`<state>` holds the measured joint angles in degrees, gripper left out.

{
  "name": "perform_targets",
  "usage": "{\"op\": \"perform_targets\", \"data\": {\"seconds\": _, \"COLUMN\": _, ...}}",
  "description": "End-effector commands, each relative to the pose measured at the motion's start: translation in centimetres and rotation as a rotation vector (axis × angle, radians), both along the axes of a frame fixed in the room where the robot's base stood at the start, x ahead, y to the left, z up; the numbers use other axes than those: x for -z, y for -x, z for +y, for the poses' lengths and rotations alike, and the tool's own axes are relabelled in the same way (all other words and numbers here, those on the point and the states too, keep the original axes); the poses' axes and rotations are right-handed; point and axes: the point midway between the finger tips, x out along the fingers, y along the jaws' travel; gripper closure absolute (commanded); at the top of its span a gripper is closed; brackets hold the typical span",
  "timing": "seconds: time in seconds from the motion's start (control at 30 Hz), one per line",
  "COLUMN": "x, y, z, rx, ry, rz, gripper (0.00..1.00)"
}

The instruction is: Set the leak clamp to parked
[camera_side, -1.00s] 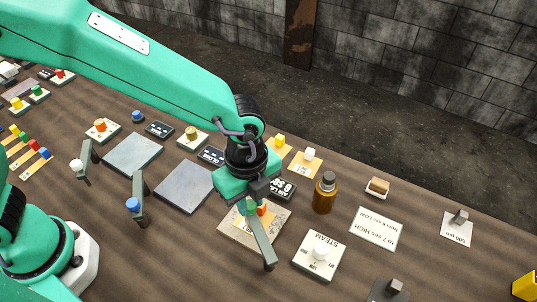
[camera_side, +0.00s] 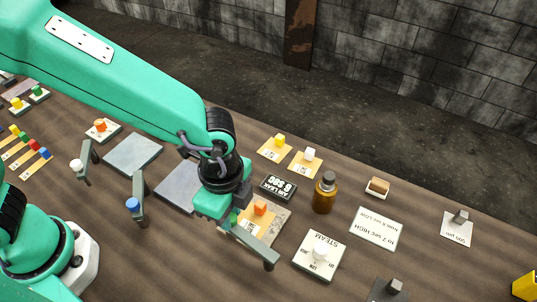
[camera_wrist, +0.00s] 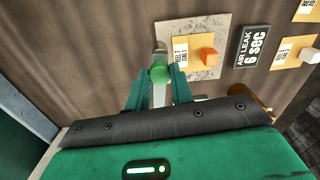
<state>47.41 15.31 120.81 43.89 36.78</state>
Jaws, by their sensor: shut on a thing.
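A grey lever arm (camera_side: 258,250), seemingly the leak clamp, lies across the front left of a speckled base plate (camera_side: 276,221) in the side view. Its green knob (camera_wrist: 159,73) shows between my fingertips in the wrist view. My gripper (camera_wrist: 160,78) is shut on this knob; in the side view my gripper (camera_side: 234,219) hides most of it. The lever's far end (camera_side: 270,264) stays near the plate's front corner. An orange block (camera_side: 260,208) sits on a yellow label on the plate. No parked mark can be read.
A dark "AIR LEAK 6 sec" display (camera_side: 279,187) stands behind the plate. A brown bottle (camera_side: 325,193) and a "STEAM" plate with a white knob (camera_side: 320,253) are to the right. A blue-knobbed lever (camera_side: 138,201) stands to the left.

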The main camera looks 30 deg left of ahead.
Motion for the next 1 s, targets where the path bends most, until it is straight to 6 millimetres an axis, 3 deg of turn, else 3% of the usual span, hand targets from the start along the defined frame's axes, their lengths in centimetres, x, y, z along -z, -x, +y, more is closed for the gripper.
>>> {"op": "perform_targets", "data": {"seconds": 0.47, "x": -0.1, "y": 3.9, "z": -0.3, "rx": -0.409, "ry": 0.001, "rz": 0.0, "gripper": 1.0}}
{"op": "perform_targets", "data": {"seconds": 1.0, "x": -0.1, "y": 7.2, "z": -2.0, "rx": -0.815, "ry": 0.001, "rz": 0.0, "gripper": 1.0}}
